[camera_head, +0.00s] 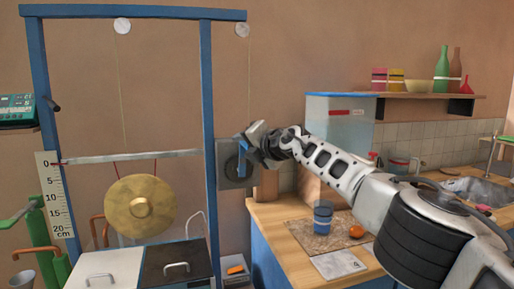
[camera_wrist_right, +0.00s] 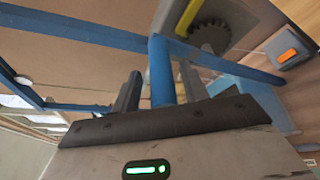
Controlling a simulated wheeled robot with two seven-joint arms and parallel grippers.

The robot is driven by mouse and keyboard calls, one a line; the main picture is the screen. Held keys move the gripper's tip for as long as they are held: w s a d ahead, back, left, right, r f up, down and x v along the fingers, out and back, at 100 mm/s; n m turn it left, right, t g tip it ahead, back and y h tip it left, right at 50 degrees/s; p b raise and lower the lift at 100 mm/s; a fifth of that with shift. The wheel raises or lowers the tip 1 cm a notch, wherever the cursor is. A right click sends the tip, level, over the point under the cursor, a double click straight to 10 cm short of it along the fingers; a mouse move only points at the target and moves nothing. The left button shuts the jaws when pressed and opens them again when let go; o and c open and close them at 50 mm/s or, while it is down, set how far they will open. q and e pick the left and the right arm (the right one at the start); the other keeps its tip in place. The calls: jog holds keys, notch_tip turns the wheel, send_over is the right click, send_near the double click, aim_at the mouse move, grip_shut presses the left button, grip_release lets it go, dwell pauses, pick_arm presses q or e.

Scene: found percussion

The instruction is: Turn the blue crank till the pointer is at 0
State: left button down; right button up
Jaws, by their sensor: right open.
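The blue crank (camera_head: 242,146) is at the right post of the blue frame, mostly covered by my right gripper (camera_head: 252,143). In the right wrist view, a blue cylinder that looks like the crank's handle (camera_wrist_right: 161,70) stands between the two open fingers. Contact with the fingers cannot be told. The white scale (camera_head: 56,200) reads 0 at the top to 20 cm at the bottom. The red pointer (camera_head: 60,163) at the left end of the grey bar (camera_head: 125,157) looks about level with the 0 mark. My left gripper is not in view.
A brass gong (camera_head: 139,206) hangs on red cords under the bar. A toothed wheel (camera_wrist_right: 210,37) with a yellow lever (camera_wrist_right: 188,16) is beside the handle. A wooden counter (camera_head: 285,222) with a blue cup (camera_head: 323,217) stands below my right arm.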

jog(key=shift+s+d+f+b, duration=0.1)
jog(key=shift+s+d+b, duration=0.1)
jog(key=shift+b, duration=1.05)
jog(key=shift+s+d+b, duration=0.1)
jog(key=shift+s+b, duration=0.1)
jog(key=shift+b, duration=0.75)
jog(key=s+b, duration=0.1)
jog(key=b, duration=0.2)
jog(key=shift+d, duration=0.35)
pick_arm(q)
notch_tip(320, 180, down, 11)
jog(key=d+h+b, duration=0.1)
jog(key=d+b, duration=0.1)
jog(key=b, duration=0.7)
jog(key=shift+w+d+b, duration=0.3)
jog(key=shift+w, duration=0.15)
pick_arm(e)
jog(key=v, duration=1.3)
jog(key=shift+s+r, duration=0.35)
jog(key=shift+r, duration=0.05)
